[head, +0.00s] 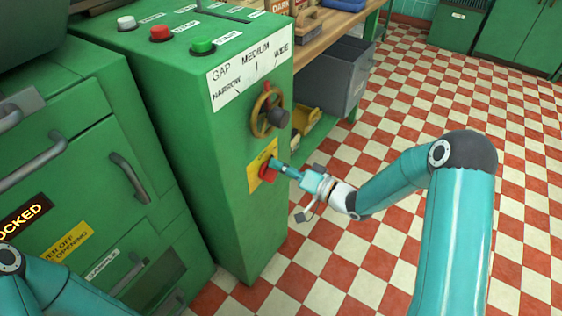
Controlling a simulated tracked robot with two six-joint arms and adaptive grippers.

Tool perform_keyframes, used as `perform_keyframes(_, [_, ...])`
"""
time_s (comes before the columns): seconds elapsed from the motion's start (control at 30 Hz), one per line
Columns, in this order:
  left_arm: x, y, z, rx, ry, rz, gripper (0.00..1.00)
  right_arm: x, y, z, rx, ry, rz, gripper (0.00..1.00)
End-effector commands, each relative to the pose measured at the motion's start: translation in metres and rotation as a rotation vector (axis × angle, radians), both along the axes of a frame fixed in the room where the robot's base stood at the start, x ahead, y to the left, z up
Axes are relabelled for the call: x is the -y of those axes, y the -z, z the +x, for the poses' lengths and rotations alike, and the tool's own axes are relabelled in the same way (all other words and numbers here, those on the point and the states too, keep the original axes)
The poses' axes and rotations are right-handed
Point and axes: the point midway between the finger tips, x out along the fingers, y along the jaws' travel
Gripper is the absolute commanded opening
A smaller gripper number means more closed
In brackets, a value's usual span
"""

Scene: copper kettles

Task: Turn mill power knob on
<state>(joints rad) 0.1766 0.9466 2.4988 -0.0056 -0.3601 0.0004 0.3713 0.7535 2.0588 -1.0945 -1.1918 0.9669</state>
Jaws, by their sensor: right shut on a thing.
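The power knob (266,173) is red and sits on a yellow plate (255,182) low on the front of the green mill cabinet (225,170). My right gripper (277,165) reaches in from the right and is shut on the red knob. Its fingers cover part of the knob, and I cannot tell which way the knob is turned. My left arm shows only at the bottom left corner, and its gripper is out of view.
A brass handwheel (268,112) with a dark grip sits just above the knob, under the gap scale (248,75). White, red (160,33) and green (202,45) buttons are on top. A grey bin (338,78) stands behind. The checkered floor at right is clear.

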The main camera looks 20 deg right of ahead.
Motion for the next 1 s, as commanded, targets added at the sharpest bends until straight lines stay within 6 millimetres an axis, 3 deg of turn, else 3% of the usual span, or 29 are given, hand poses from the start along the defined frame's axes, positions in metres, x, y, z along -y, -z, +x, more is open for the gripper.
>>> perform_keyframes(0.77, [-0.0001, -0.0075, 0.0, 0.0, 0.0, 0.0, 0.0, 0.0056, 0.0014, 0.004, -0.067, 0.012, 0.091, 0.0])
perform_keyframes(0.8, [-0.0001, -0.0075, 0.0, 0.0, 0.0, 0.0, 0.0, 0.0056, 0.0014, 0.004, -0.067, 0.012, 0.091, 0.27])
perform_keyframes(0.9, [-0.0001, -0.0075, 0.0, 0.0, 0.0, 0.0, 0.0, 0.0048, 0.0017, 0.0034, -0.068, 0.01, 0.09, 0.44])
perform_keyframes(1.0, [0.0, -0.0076, 0.0, 0.0, 0.0, 0.0, 0.0, 0.0039, 0.0019, 0.0028, -0.068, 0.007, 0.09, 0.46])
